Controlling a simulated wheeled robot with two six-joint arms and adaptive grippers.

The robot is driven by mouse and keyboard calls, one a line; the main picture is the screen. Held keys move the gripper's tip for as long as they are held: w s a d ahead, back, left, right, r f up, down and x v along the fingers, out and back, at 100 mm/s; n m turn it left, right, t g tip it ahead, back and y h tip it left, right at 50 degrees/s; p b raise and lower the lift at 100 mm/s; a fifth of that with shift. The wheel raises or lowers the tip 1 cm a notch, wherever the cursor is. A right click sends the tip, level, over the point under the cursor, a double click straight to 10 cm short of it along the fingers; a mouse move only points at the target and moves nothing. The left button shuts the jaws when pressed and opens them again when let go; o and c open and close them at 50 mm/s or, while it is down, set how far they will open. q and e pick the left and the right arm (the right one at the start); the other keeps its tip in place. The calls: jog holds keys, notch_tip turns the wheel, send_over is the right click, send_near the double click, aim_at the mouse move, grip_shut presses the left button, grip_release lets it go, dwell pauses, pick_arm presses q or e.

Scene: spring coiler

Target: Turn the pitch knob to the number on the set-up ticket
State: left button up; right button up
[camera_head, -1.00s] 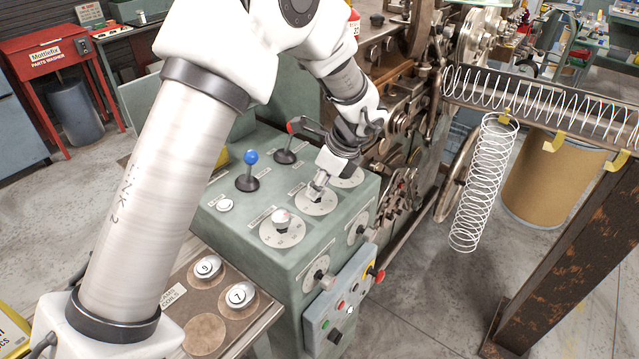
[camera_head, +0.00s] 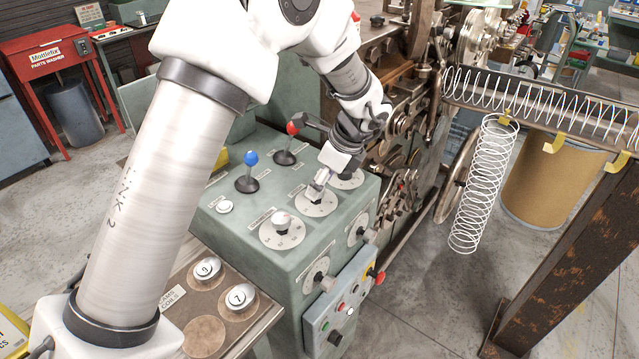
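The green control box (camera_head: 262,262) stands in the middle of the view, with several dials on its top and front faces. Another dial (camera_head: 349,181) lies just behind. The dial labels are too small to read. No set-up ticket is legible. My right gripper is not in view.
A blue-topped lever (camera_head: 250,170) and a red-topped lever (camera_head: 289,142) stand behind the dials. A button box (camera_head: 340,300) hangs on the front. A brown tray (camera_head: 205,335) holds cams marked 9 and 7. The coiler with springs stands at the right.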

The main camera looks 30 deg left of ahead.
pick_arm(q)
jog(key=v, duration=1)
jog(key=shift+d+r, duration=0.2)
jog(key=shift+r, duration=0.1)
jog(key=shift+f, duration=0.1)
